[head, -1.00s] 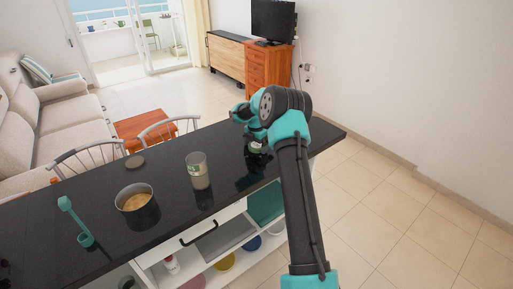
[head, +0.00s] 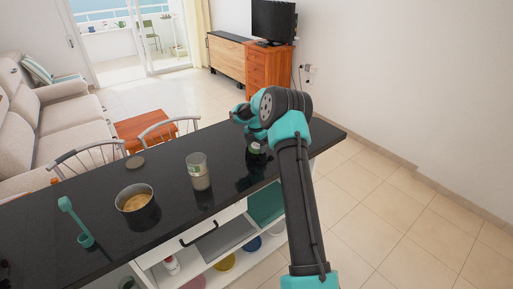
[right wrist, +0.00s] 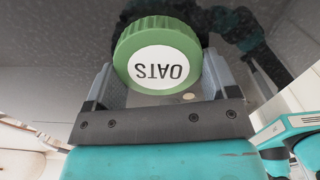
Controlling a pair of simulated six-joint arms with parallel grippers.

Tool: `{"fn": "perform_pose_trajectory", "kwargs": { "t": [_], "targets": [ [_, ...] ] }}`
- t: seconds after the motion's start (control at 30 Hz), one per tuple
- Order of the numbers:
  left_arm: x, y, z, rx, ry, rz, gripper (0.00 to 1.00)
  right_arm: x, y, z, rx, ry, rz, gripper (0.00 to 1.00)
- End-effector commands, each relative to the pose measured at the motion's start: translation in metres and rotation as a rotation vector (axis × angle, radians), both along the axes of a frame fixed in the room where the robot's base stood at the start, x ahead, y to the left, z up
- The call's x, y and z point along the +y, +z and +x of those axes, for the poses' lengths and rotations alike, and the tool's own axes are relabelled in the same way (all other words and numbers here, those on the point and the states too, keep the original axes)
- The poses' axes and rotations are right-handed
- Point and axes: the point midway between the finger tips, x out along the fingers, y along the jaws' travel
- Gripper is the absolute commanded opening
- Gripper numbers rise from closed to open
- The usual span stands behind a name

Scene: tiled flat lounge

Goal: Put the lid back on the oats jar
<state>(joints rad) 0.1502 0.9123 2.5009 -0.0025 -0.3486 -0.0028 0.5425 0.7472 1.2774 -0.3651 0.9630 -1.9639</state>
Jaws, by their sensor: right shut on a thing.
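The oats lid (right wrist: 160,55) is a green ribbed disc with a white OATS label, upside down in the right wrist view. My right gripper (right wrist: 158,85) is shut on it, a finger at each side. In the head view the lid (head: 256,149) shows small and partly hidden below my right gripper (head: 254,141), over the right part of the black counter. A clear glass jar (head: 199,174) with pale contents stands upright and seems open, left of the lid and apart from it. My left gripper is not in the head view.
On the black counter (head: 100,190), left of the jar, are a dark pot (head: 146,218) with tan contents, a teal long-handled utensil (head: 75,222) and a flat round disc (head: 134,162). Chairs (head: 172,129) stand behind. Open shelves lie below the counter's front edge.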

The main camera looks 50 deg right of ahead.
Motion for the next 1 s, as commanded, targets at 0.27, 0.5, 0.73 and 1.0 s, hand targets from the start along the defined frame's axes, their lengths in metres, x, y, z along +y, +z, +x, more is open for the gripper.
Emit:
{"fn": "perform_pose_trajectory", "kwargs": {
  "t": [0.27, 0.5, 0.73, 1.0],
  "targets": [
    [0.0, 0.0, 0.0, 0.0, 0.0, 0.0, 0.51, 0.0, 0.01, 0.0, -0.002, -0.001, -0.001, 0.57],
    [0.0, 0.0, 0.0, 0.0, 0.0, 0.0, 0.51, 0.0, 0.035, 0.001, -0.002, 0.0, -0.002, 0.57],
    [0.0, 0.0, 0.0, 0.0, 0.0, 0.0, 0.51, 0.015, 0.038, -0.013, 0.001, 0.001, 0.0, 0.57],
    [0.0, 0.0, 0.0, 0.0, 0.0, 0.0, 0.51, 0.047, 0.042, -0.041, 0.001, 0.001, 0.0, 0.57]
  ]
}}
